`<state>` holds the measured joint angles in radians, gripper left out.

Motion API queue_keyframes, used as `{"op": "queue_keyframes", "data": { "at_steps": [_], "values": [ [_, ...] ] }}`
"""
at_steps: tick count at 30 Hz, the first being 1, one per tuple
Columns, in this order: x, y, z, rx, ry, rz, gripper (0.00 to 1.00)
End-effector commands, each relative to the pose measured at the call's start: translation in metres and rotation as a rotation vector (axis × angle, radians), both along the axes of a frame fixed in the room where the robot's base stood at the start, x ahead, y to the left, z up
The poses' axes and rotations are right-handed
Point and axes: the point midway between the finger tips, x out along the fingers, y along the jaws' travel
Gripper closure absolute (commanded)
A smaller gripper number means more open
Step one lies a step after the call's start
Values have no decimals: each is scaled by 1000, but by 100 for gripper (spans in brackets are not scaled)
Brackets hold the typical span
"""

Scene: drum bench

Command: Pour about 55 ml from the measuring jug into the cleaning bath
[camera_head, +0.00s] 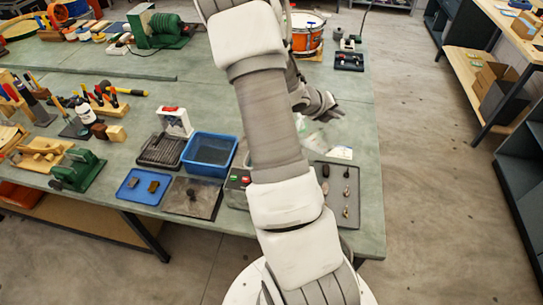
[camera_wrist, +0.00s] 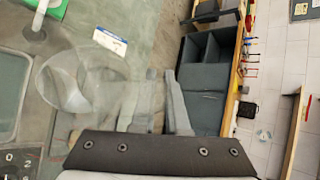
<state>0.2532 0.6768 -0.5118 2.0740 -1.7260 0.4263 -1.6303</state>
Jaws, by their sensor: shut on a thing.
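My gripper (camera_wrist: 172,100) is shut on the clear measuring jug (camera_wrist: 75,82), whose round see-through shape shows ahead of the jaws in the wrist view. In the head view my gripper (camera_head: 322,106) is right of my arm, and the jug is a faint clear shape below it. The liquid level and exact tilt cannot be told. What looks like the cleaning bath, a grey box (camera_head: 238,181) with red and green buttons, is partly hidden by my arm. In the wrist view its open tank (camera_wrist: 10,85) lies left of the jug, apart from it.
A blue tub (camera_head: 209,152) and a blue tray (camera_head: 143,186) stand left of my arm. A grey tray (camera_head: 338,193) with small parts lies at the right bench edge. A white card (camera_head: 341,152) lies behind it. An orange drum (camera_head: 306,33) stands farther back.

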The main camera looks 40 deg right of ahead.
Motion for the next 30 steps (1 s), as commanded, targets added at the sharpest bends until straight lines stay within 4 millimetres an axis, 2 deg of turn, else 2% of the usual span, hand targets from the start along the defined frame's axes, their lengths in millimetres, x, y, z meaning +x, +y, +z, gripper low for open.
{"op": "queue_keyframes", "data": {
  "at_steps": [1,5,10,30],
  "values": [
    [2,3,-9,-26,19,3,100],
    [5,8,-11,-94,61,2,100],
    [8,14,-4,-156,98,1,100],
    [15,25,1,-262,163,1,100]
  ]
}}
